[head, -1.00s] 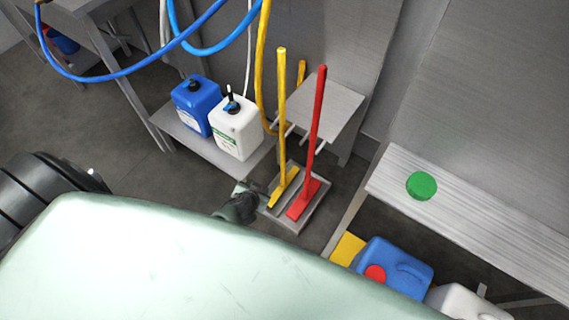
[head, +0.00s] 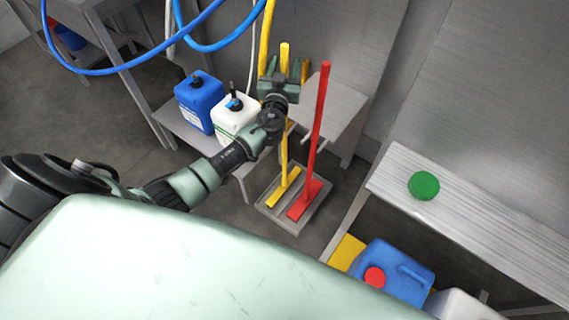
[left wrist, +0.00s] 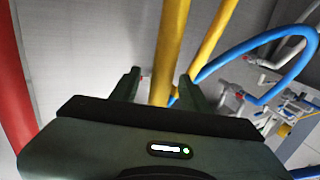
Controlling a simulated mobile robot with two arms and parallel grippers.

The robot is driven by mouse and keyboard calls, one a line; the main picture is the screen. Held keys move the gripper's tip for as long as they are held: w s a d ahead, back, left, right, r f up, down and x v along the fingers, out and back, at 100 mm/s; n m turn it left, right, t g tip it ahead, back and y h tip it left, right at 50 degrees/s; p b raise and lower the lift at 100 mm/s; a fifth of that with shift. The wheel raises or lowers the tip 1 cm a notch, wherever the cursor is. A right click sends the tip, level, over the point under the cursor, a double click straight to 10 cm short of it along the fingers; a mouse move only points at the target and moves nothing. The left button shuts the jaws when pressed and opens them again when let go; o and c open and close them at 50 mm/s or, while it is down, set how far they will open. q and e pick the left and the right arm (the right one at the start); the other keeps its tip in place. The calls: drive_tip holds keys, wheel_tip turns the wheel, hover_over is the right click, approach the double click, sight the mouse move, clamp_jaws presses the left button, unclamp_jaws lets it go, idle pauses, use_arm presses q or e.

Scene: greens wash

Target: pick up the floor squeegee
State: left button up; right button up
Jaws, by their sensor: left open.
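The yellow floor squeegee (head: 284,155) stands upright with its head in a shallow grey tray (head: 298,224) on the floor. Its handle also shows in the left wrist view (left wrist: 170,45). My left gripper (head: 287,70) is at the upper part of this handle, below its top end. The left wrist view shows the open fingers (left wrist: 160,88) on either side of the yellow handle. I cannot tell whether they touch it. The gripper hides part of the handle in the head view. My right gripper is not in view.
A red long-handled tool (head: 321,115) stands close right of the squeegee. A yellow hose (head: 264,40) hangs just behind. White (head: 232,122) and blue (head: 198,105) canisters stand on a low shelf at left. A bench with a green lid (head: 423,186) is at right.

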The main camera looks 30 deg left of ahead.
use_arm(q)
drive_tip(key=shift+x, duration=0.9)
clamp_jaws()
drive_tip(key=shift+f, duration=0.1)
idle(0.4)
